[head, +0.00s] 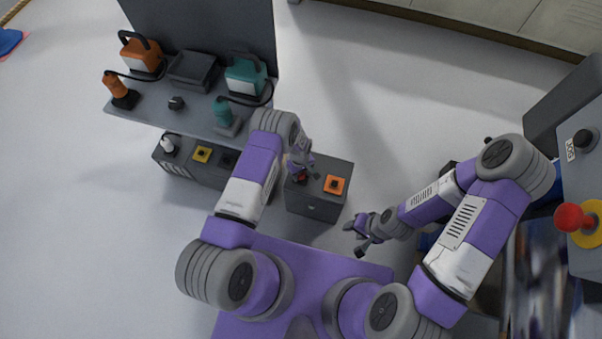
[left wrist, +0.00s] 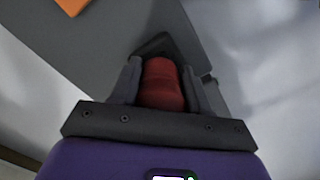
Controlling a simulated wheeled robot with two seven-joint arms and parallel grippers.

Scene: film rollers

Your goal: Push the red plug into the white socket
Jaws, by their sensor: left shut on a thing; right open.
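The red plug (left wrist: 162,84) is between the fingers of my left gripper (left wrist: 161,72) in the left wrist view. A dark, square-cornered piece (left wrist: 157,45) shows at its far end, against the grey box top; I cannot tell whether it is seated there. In the head view my left gripper (head: 300,170) is over the left part of the small grey box (head: 313,204), with a bit of the red plug (head: 300,178) showing. I cannot make out a white socket; the gripper covers part of the box top. My right gripper (head: 362,235) is open and empty, to the lower right of the box.
An orange socket (head: 335,184) is on the same box, right of my left gripper. A longer box at left carries a white plug (head: 168,144) and a yellow socket (head: 202,154). A shelf (head: 190,107) with orange and teal devices stands behind. A red knob (head: 572,217) is at right.

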